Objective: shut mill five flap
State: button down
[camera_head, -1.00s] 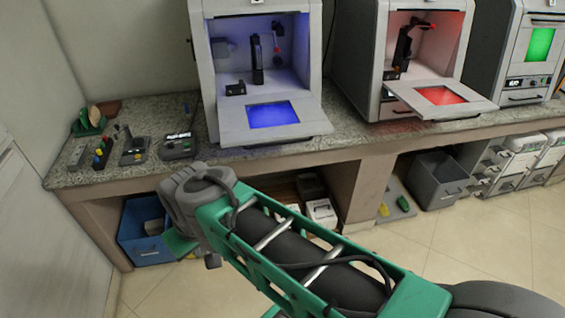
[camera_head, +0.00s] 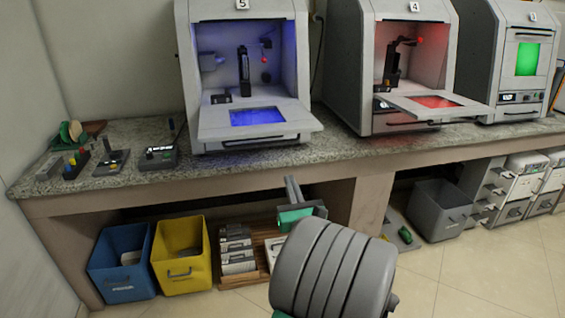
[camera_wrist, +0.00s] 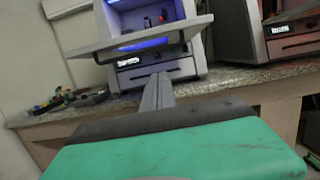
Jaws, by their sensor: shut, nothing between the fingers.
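Mill five (camera_head: 185,60), marked 5 and lit blue inside, stands on the counter. Its flap (camera_head: 300,123), with a blue window, is open and hangs out level at the front. In the wrist view the flap (camera_wrist: 190,30) crosses the top, above the mill's lower front panel. My gripper (camera_head: 291,183) is shut and empty, in front of and below the flap, near the counter's front edge. In the wrist view the closed fingers (camera_wrist: 158,85) point toward the panel below the flap. They look apart from the flap.
Mill four (camera_head: 345,70), lit red with its flap open, stands to the right. A third mill (camera_head: 485,60) with a green window is shut. Small devices (camera_head: 115,160) sit on the counter's left. Blue (camera_head: 110,280) and yellow bins (camera_head: 183,275) stand underneath.

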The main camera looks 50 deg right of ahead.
jog(key=w+d+r+p, duration=0.2)
jog(key=w+d+r, duration=0.3)
jog(key=w, duration=0.3)
jog(key=shift+d+r+p, duration=0.3)
jog(key=shift+r+p, duration=0.05)
jog(key=shift+r, duration=0.4)
jog(key=shift+r, duration=0.15)
